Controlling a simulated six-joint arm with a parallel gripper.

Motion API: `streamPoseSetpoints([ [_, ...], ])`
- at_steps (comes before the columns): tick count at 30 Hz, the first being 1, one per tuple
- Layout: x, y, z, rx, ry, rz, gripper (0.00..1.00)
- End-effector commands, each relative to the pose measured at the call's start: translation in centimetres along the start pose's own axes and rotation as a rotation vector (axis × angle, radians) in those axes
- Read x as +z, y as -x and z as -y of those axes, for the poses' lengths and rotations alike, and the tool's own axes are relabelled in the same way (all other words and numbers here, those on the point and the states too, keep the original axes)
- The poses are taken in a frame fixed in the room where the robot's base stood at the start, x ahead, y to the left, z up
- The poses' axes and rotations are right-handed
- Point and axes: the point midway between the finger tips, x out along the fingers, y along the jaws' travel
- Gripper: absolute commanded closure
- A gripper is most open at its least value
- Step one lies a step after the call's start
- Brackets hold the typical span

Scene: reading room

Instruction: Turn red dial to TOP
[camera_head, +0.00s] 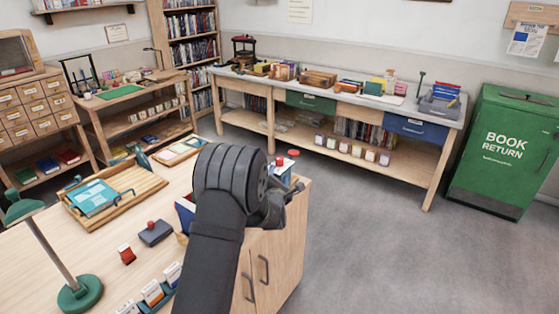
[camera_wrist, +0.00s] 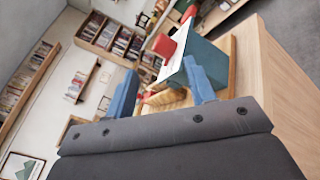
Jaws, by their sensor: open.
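A small box with a white face and a dark teal side (camera_wrist: 207,60) stands on the desk just beyond my gripper. A red knob (camera_wrist: 165,46), which looks like the red dial, sticks out from its white face. A second red part (camera_wrist: 188,14) shows higher in the wrist view. In the head view two red parts (camera_head: 293,153) (camera_head: 280,161) show past my wrist, and I cannot tell which is the dial. My gripper (camera_wrist: 160,68) is open, its two blue fingers apart with the knob just beyond the gap. Dial markings cannot be read.
My arm hides part of the desk. Floor to the right is clear, before a green book-return bin (camera_head: 505,150).

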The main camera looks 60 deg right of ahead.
Motion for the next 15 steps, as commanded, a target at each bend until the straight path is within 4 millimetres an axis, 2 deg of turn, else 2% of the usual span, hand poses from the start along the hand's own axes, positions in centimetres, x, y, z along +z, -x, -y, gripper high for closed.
streamPoseSetpoints([
  [15,0.3,2.8,0.1,0.003,-1.062,-0.015,0.50],
])
